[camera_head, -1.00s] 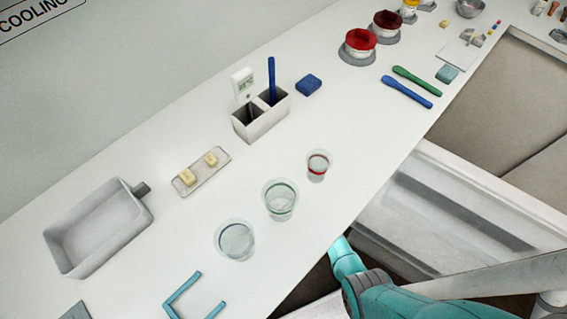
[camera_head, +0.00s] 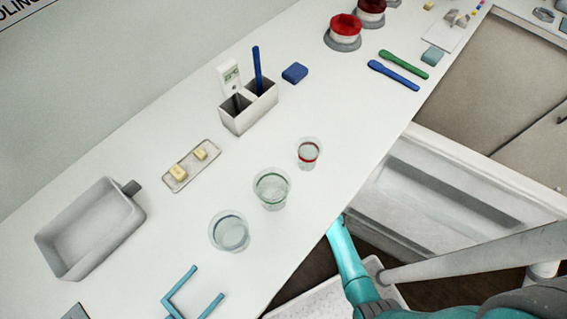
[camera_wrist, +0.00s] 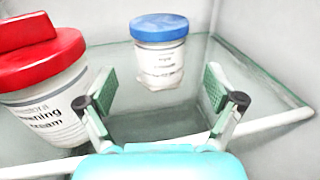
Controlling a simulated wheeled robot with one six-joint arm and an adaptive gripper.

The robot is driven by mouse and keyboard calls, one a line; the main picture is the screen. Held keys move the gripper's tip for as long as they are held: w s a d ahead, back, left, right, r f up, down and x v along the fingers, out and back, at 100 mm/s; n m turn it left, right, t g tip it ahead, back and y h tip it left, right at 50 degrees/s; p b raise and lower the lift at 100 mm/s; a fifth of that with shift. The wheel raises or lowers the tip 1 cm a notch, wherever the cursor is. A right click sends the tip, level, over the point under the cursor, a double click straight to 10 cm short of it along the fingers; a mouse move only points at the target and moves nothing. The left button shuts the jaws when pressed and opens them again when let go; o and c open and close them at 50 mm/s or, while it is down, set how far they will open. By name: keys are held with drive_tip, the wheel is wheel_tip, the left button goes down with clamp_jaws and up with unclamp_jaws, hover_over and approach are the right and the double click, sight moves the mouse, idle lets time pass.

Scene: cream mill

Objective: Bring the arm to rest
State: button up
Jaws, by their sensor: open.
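My gripper (camera_wrist: 160,90) shows in the wrist view with its two green-padded fingers spread wide and nothing between them. Beyond the fingertips, a white jar with a blue lid (camera_wrist: 158,52) stands upright on a glass shelf (camera_wrist: 150,122), apart from the fingers. A larger white jar with a red lid (camera_wrist: 45,85) stands at the left, near the left finger. In the head view, my teal arm reaches down past the counter's front edge; the gripper itself is not visible there.
The counter (camera_head: 140,240) holds clear cups (camera_head: 271,190), a grey tray (camera_head: 92,228), a two-slot holder (camera_head: 248,112), a small dish (camera_head: 190,168) and spatulas (camera_head: 393,75). An open white door or drawer (camera_head: 455,195) lies beside my arm. The shelf's rail (camera_wrist: 270,122) runs near my right finger.

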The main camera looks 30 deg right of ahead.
drive_tip(key=shift+s+d, duration=0.15)
drive_tip(key=shift+s, duration=0.7)
drive_tip(key=shift+s, duration=0.1)
